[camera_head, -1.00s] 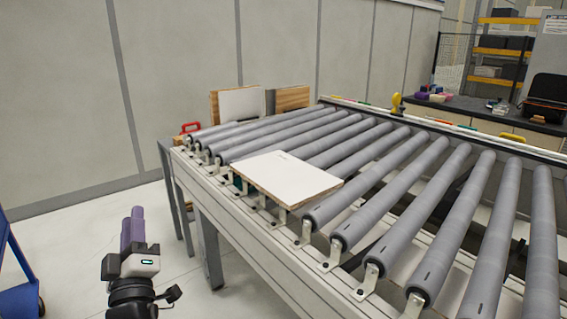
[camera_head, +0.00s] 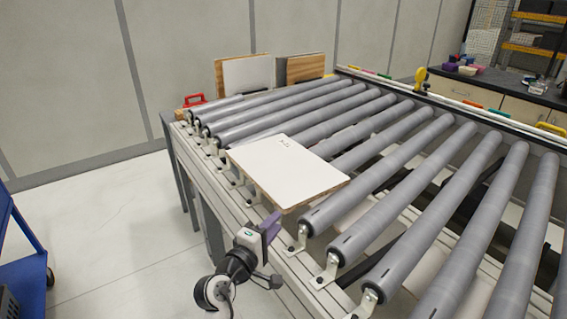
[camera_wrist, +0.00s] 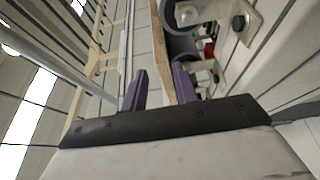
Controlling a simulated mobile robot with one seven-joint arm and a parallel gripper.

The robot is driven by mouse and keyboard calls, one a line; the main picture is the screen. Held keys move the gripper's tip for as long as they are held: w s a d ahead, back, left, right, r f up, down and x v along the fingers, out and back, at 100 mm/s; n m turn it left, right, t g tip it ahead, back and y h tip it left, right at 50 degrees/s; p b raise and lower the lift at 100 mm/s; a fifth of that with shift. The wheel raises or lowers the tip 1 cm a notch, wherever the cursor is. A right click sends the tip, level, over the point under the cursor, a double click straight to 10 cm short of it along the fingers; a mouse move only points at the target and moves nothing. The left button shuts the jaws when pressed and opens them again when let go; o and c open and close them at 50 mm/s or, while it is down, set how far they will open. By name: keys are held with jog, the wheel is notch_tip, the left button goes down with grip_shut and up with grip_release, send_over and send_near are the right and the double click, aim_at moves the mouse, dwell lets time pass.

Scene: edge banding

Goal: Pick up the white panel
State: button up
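The white panel (camera_head: 285,168) lies flat on the rollers near the conveyor's front left side, its brown edge showing at the near side. My gripper (camera_head: 270,226) is just in front of the panel's near edge, beside the conveyor frame. In the wrist view my gripper (camera_wrist: 159,88) has its two purple fingers spread apart. The panel's brown edge (camera_wrist: 172,55) runs as a narrow strip in line with the gap between them, closer to the right finger. I cannot tell whether it reaches between the fingertips.
The roller conveyor (camera_head: 372,245) has metal roller brackets along its front rail, close to my gripper. Other boards (camera_head: 247,73) stand upright at the far end beside a red-handled item (camera_head: 194,100). A blue cart (camera_head: 28,268) stands at the left. The floor between is clear.

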aim_at(290, 199)
jog(key=p+x, duration=0.1)
jog(key=x, duration=0.3)
jog(key=shift+w+d, duration=0.2)
jog(key=shift+w, duration=0.15)
jog(key=shift+w+a+p+x, duration=0.15)
jog(key=shift+p+x, duration=0.35)
jog(key=shift+x, duration=0.85)
jog(key=shift+w+a+p+x, duration=0.1)
jog(key=shift+a+p+x, duration=0.3)
jog(key=shift+x, duration=0.95)
jog(key=shift+s+d+f, duration=0.1)
grip_shut()
jog(key=shift+r, duration=0.2)
